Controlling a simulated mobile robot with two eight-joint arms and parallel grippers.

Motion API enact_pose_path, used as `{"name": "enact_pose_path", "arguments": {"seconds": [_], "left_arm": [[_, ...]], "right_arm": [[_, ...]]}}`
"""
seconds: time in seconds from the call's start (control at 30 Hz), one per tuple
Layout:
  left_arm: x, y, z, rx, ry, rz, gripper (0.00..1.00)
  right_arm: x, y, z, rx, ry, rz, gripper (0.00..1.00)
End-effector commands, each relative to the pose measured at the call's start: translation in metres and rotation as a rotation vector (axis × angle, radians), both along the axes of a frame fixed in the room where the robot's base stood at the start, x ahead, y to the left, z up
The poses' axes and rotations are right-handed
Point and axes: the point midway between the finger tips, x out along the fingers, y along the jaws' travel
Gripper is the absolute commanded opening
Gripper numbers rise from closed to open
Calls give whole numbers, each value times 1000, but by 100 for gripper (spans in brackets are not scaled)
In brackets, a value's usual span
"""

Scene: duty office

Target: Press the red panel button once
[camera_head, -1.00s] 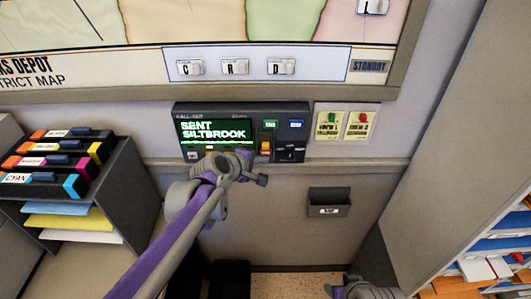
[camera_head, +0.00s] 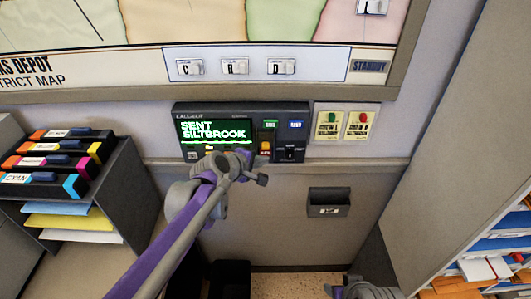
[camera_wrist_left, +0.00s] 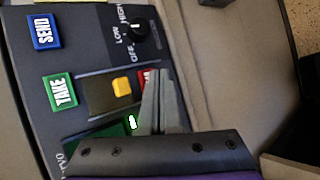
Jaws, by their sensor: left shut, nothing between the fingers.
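The dark call-out panel (camera_head: 240,110) is on the wall, its screen (camera_head: 213,131) reading SENT SILTBROOK. A red button (camera_head: 265,154) with partly readable white letters sits low on it, below a yellow piece (camera_head: 265,145). In the left wrist view the red button (camera_wrist_left: 146,77) is partly hidden behind my left gripper (camera_wrist_left: 159,74), beside the yellow piece (camera_wrist_left: 122,87). My left gripper (camera_head: 243,157) is shut and empty, its tips close to the red button; I cannot tell if they touch it. Part of my right arm shows at the bottom edge.
The green TAKE button (camera_wrist_left: 59,91), blue SEND button (camera_wrist_left: 44,31) and a knob (camera_wrist_left: 137,29) surround the red button. Two wall plates carry a green (camera_head: 332,117) and a red piece (camera_head: 364,118). A small wall holder (camera_head: 328,202) is below; shelves stand both sides.

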Motion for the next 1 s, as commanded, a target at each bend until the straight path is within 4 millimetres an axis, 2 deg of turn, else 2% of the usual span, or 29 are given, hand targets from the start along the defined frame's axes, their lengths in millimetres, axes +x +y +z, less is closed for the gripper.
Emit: {"name": "enact_pose_path", "arguments": {"seconds": [0.2,1.0], "left_arm": [[7,0,0,0,0,0,0],[12,0,0,0,0,0,0]], "right_arm": [[0,0,0,0,0,0,55],[0,0,1,0,0,0,55]]}}
